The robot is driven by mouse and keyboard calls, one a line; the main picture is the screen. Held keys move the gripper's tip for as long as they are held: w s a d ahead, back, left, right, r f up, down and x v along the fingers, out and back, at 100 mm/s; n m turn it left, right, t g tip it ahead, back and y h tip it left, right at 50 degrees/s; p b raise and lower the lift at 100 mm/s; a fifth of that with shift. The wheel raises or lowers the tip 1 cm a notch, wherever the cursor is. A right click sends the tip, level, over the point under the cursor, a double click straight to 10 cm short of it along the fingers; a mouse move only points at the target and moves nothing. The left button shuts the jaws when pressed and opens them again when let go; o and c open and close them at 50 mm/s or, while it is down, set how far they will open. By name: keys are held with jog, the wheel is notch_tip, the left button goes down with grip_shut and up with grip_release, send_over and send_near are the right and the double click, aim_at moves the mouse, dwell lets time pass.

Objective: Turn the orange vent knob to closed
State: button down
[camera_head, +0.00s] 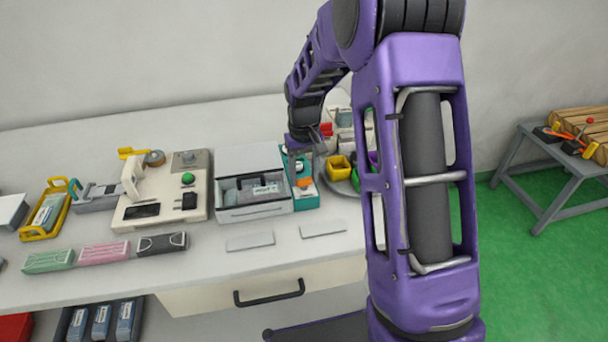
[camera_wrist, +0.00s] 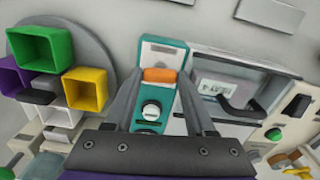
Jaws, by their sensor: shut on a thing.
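The orange vent knob (camera_wrist: 160,75) sits on a teal and white device (camera_wrist: 175,53), seen in the wrist view between my fingertips. In the head view the orange knob (camera_head: 304,182) shows just below my gripper (camera_head: 302,160), on the teal device (camera_head: 308,203). My gripper (camera_wrist: 160,77) is shut on the orange knob, one finger at each side. A round white knob or button (camera_wrist: 150,110) sits on the same device, between the fingers. Any markings for open or closed are too small to read.
A grey-white box (camera_head: 252,212) with an open top stands directly left of the device. A round tray with coloured square cups (camera_head: 341,167) is close on its right. Two flat grey plates (camera_head: 250,241) lie in front. A machine with a green button (camera_head: 188,178) stands further left.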

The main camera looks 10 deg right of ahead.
aim_at(304, 178)
jog(key=shift+m, duration=0.7)
jog(key=shift+c, duration=1.2)
grip_release()
notch_tip(304, 178, up, 18)
jog(key=p, duration=0.1)
jog(key=shift+f, duration=0.25)
